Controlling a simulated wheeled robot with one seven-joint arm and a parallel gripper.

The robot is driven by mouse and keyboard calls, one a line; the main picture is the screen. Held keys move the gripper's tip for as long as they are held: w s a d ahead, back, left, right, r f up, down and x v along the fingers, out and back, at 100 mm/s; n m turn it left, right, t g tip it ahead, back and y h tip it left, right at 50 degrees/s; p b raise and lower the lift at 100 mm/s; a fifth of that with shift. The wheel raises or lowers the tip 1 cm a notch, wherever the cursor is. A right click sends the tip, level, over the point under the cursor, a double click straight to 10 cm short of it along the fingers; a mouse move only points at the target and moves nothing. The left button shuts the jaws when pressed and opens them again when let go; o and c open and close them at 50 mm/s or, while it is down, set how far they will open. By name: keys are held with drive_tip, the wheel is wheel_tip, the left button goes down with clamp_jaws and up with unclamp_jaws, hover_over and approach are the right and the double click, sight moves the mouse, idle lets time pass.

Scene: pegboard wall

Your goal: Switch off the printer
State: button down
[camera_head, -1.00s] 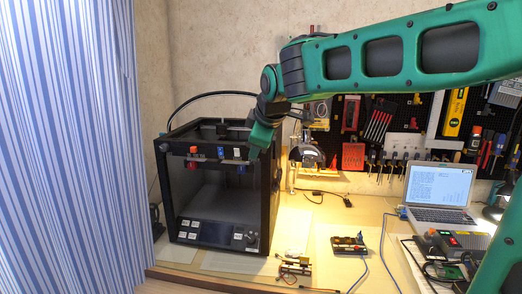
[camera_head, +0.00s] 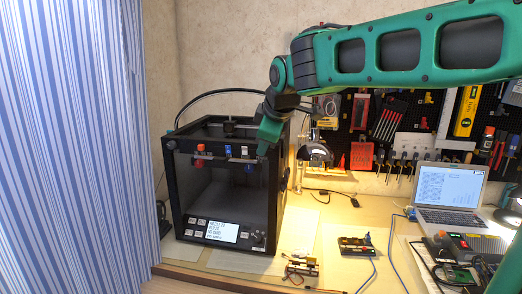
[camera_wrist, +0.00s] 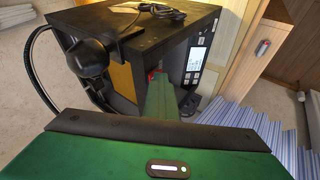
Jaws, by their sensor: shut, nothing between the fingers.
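The printer (camera_head: 262,198) is a black open-framed box on the left of the bench. Its lower front panel has a lit white screen (camera_head: 222,231) with dark text and small buttons around it. The screen also shows in the wrist view (camera_wrist: 195,60). My gripper (camera_head: 263,153) is shut and empty, pointing down near the printer's upper right front corner, well above the panel. In the wrist view its green fingers (camera_wrist: 160,88) overlap the printer's side. Contact with the frame cannot be told. No power switch can be made out.
A black cable (camera_head: 215,93) arcs over the printer. Small electronics boards (camera_head: 355,246) and (camera_head: 300,266) lie on the bench to its right. A laptop (camera_head: 450,187) stands further right, before a tool pegboard. A striped curtain (camera_head: 70,150) hangs at left.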

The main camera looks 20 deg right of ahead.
drive_tip(key=v, duration=1.3)
drive_tip(key=shift+w+a+r, duration=0.25)
drive_tip(key=shift+w, duration=0.1)
drive_tip(key=shift+w, duration=0.1)
drive_tip(key=shift+m+g+y, duration=0.3)
drive_tip(key=shift+g+y, duration=0.3)
drive_tip(key=shift+g, duration=0.4)
